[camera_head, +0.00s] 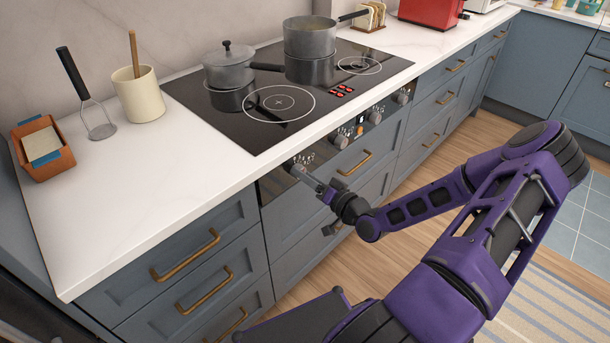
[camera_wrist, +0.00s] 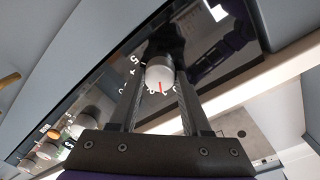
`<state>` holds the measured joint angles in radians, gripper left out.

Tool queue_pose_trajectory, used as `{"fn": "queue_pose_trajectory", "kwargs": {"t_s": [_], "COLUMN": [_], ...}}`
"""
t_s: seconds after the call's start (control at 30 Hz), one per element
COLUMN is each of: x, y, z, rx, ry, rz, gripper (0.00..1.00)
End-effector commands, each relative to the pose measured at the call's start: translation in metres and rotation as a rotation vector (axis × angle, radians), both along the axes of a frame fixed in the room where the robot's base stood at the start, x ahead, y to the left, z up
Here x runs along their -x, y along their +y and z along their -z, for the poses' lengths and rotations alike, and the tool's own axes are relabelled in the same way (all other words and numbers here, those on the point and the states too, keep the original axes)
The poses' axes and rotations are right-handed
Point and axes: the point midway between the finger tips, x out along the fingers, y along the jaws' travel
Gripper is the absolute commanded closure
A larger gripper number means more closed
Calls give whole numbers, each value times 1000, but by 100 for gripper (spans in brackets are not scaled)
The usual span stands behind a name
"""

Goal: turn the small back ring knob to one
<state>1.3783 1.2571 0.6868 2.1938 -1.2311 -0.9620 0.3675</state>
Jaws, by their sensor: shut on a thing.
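The stove's control panel is on the front below the counter. My gripper (camera_head: 297,169) is at the panel's left end in the head view, over the leftmost knob, which it mostly hides there. In the wrist view this pale round knob (camera_wrist: 160,74) sits between my two fingers and they are shut on it. Its red mark points down in that picture, towards my palm. White digits, one like a 5, show on the dark panel beside it. I cannot read which ring this knob serves, nor the digit at the mark.
Other knobs, including this neighbour (camera_head: 340,141), run to the right along the panel. The black hob (camera_head: 235,125) above carries a lidded pan (camera_head: 228,72) and a tall pot (camera_head: 310,40). A brass handle (camera_head: 354,164) sticks out just below the panel.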

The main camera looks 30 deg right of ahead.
Motion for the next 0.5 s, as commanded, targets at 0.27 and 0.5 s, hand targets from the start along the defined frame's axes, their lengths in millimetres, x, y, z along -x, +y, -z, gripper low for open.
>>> {"fn": "queue_pose_trajectory", "kwargs": {"t_s": [0.27, 0.5], "x": [0, 0], "y": [0, 0], "z": [0, 0], "rx": [-2, -1], "ry": [1, 1], "rz": [0, 1], "gripper": [100, 22]}}
